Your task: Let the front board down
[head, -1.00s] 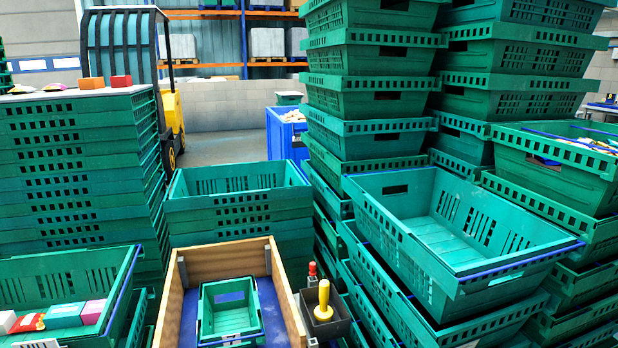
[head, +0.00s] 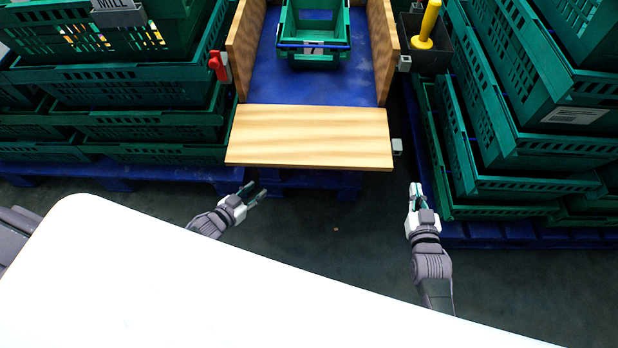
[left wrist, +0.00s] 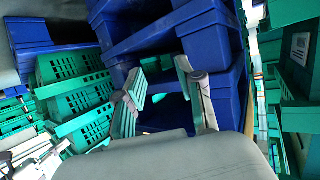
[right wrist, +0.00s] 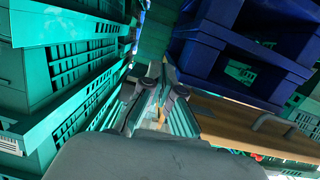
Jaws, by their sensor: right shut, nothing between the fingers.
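The front board (head: 310,137) is a pale wooden panel at the near end of the wooden box, whose side wall (head: 382,40) and blue floor (head: 320,82) show behind it. The board appears folded outward, its near edge wider than its far edge; its exact tilt is unclear. My left gripper (head: 254,192) is open and empty, below the board's near left corner; its spread fingers show in the left wrist view (left wrist: 168,100). My right gripper (head: 415,194) is shut and empty, below and right of the board's right corner. Neither touches the board.
A green crate (head: 313,52) sits inside the box. A red handle (head: 217,66) is at its left, a dark holder with a yellow-handled tool (head: 427,25) at its right. Green crate stacks (head: 150,120) flank both sides. A white surface (head: 150,280) fills the near left; dark floor lies between.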

